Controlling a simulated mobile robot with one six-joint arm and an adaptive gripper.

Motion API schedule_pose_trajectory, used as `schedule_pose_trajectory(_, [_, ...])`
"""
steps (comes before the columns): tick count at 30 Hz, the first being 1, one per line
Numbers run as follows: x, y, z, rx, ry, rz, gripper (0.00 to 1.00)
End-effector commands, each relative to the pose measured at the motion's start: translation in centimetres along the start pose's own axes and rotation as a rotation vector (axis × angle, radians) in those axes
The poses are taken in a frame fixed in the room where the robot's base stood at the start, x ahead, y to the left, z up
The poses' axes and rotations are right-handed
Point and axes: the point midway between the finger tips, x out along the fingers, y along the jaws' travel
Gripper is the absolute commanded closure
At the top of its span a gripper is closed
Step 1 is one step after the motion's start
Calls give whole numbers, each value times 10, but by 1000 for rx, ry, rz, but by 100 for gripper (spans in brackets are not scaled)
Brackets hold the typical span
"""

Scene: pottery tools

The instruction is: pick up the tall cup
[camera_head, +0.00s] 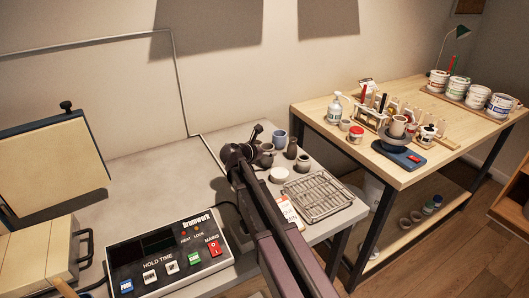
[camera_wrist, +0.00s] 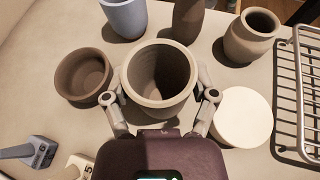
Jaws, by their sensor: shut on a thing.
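The tall cup (camera_wrist: 160,103) is a grey-brown, round clay vessel with a thick pale rim and a dark hollow inside. It stands in the middle of the wrist view, mouth towards the camera. My gripper (camera_wrist: 162,97) has one finger on each side of the cup and is shut on it. Its lower part is hidden, so I cannot tell whether it touches the table. In the head view my gripper (camera_head: 262,152) is over the grey table among the pottery, and my arm hides much of that spot.
Close around are a dark bowl (camera_wrist: 83,74), blue cup (camera_wrist: 124,16), dark bottle (camera_wrist: 188,20), small pot (camera_wrist: 250,36) and white disc (camera_wrist: 242,117). A wire rack (camera_head: 318,195) lies to the right. A control box (camera_head: 170,252) stands in front. The wooden table (camera_head: 390,172) is crowded.

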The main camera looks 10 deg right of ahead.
Motion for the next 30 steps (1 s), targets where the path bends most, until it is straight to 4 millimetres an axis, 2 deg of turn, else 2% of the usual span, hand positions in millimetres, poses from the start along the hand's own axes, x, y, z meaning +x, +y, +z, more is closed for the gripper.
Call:
schedule_pose_trajectory(21, [-27, 1, 66, 0, -1, 0, 78])
schedule_pose_trajectory(30, [-34, 1, 82, 0, -1, -1, 78])
